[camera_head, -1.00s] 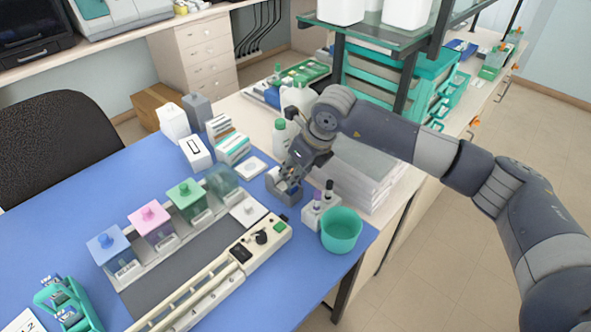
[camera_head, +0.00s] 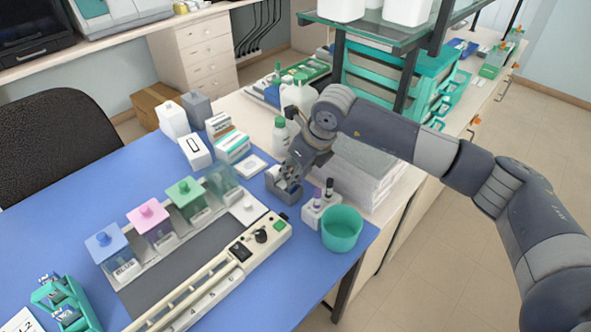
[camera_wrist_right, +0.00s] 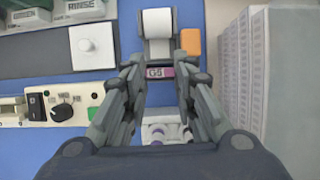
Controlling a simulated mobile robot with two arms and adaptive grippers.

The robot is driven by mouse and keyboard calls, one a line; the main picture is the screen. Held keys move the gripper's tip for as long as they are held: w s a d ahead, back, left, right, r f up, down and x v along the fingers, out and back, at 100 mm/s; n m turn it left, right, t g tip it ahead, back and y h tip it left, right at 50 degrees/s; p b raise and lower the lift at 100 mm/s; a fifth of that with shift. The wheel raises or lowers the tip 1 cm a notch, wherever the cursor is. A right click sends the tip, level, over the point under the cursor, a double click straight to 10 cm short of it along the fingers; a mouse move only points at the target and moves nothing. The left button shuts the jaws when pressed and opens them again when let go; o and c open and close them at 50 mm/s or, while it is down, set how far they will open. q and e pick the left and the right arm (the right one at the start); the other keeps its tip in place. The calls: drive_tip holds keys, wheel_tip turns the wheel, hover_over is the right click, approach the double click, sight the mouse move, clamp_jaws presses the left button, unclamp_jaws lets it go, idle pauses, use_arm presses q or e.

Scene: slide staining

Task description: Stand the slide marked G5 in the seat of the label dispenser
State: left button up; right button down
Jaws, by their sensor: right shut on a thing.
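The slide marked G5 (camera_wrist_right: 160,72) shows its pink label end in the right wrist view, between the fingertips of my right gripper (camera_wrist_right: 160,76). The gripper is shut on it. The grey label dispenser (camera_wrist_right: 156,62) with its white roll (camera_wrist_right: 156,22) lies just beyond the slide. In the head view the right gripper (camera_head: 290,177) is at the dispenser (camera_head: 271,183) and covers part of it. The slide's lower part is hidden, so I cannot tell whether it touches the seat. My left gripper is not in view.
A white holder with dark-capped bottles (camera_head: 318,212) and a green cup (camera_head: 341,230) stand close on the right. The staining jars (camera_head: 150,222) and a control panel (camera_head: 258,240) are to the left.

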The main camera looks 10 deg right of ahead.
drive_tip(key=c, duration=1.2)
unclamp_jaws()
drive_tip(key=v, duration=1.2)
drive_tip(key=shift+f, duration=0.1)
